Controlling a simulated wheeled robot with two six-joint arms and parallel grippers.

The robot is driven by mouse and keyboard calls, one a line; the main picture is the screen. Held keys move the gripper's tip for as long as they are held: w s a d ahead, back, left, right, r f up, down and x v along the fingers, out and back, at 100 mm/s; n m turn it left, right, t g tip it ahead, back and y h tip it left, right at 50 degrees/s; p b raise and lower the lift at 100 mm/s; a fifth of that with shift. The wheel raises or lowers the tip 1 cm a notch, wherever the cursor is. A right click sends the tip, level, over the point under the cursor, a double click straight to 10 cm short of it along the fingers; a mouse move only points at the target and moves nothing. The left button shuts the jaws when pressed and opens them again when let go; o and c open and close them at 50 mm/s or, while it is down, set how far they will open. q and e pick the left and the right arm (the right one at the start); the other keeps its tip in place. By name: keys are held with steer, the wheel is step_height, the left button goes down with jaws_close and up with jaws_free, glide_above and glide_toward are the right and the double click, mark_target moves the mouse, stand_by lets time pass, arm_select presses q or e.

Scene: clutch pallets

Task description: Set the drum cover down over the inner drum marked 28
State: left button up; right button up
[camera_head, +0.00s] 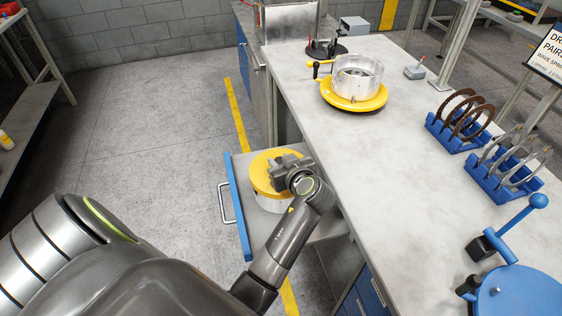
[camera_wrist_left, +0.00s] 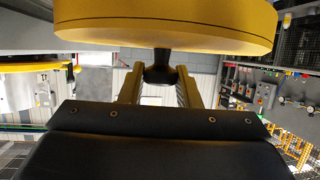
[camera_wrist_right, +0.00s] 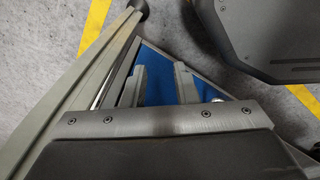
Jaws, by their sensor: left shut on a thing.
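The drum cover has a yellow round top (camera_head: 262,172) and is at an open drawer beside the bench. My left gripper (camera_head: 290,175) is shut on its dark knob (camera_wrist_left: 160,67); the yellow disc (camera_wrist_left: 170,22) fills the top of the left wrist view. An open silver drum (camera_head: 357,76) stands on a yellow round base (camera_head: 354,98) at the bench's far end; no number is readable. My right gripper (camera_wrist_right: 160,78) is open and empty, outside the head view.
The drawer (camera_head: 238,210) has a blue front and a metal handle. Blue racks (camera_head: 457,135) with upright rings stand along the bench's right side. A blue device with a lever (camera_head: 515,290) is at the near right. The middle of the bench (camera_head: 400,180) is clear.

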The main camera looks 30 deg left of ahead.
arm_select(q)
steer(key=shift+f, duration=0.1)
steer(key=o, duration=1.1)
steer(key=shift+r+p, duration=3.55)
steer(key=shift+r, duration=1)
